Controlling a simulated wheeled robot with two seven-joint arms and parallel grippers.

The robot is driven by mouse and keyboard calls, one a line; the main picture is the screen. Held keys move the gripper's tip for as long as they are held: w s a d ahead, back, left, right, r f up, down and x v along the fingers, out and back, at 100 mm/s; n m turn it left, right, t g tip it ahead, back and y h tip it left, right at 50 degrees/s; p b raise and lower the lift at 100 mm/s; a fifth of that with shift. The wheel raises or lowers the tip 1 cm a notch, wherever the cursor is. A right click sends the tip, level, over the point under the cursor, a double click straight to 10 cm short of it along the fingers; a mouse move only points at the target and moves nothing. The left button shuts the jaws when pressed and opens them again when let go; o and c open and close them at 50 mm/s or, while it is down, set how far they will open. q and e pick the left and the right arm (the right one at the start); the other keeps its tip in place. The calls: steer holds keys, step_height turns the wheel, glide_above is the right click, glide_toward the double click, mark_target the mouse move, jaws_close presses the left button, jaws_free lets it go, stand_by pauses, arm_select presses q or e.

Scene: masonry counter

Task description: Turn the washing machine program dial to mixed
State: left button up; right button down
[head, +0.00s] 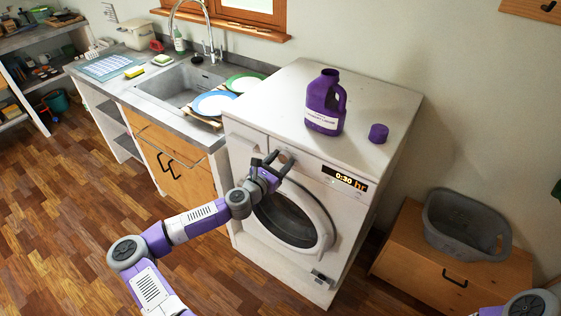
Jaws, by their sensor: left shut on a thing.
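The white washing machine (376,125) stands at the end of the counter, with its round door (297,222) on the front and a lit display (345,178) reading 0:30 hr. My left gripper (278,160) is at the upper front panel, left of the display, shut on the program dial (283,157). The gripper's fingers hide most of the dial, and its marks are too small to read, so its setting cannot be told. My right gripper is out of view; only part of my right arm shows at the bottom right corner.
A purple detergent jug (325,104) and its purple cap (378,133) stand on top of the machine. A grey basket (466,226) sits on a wooden cabinet (425,269) to the right. Left are a sink (180,84) and plates (214,103). The floor in front is clear.

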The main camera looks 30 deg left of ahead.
arm_select(q)
steer(key=m, duration=0.4)
steer(key=shift+d, duration=0.1)
steer(key=m+b, duration=0.1)
steer(key=m, duration=0.3)
steer(key=shift+f, duration=0.1)
steer(key=m+b, duration=0.1)
steer(key=m, duration=0.6)
steer(key=shift+d+f, duration=0.15)
steer(key=m+b, duration=0.1)
steer(key=m, duration=0.4)
steer(key=shift+f+m+b, duration=0.1)
steer(key=shift+m+b, duration=0.2)
steer(key=shift+m, duration=0.1)
steer(key=shift+m+b, duration=0.55)
steer(key=shift+m, duration=1.65)
steer(key=shift+f, duration=0.1)
steer(key=o, duration=1)
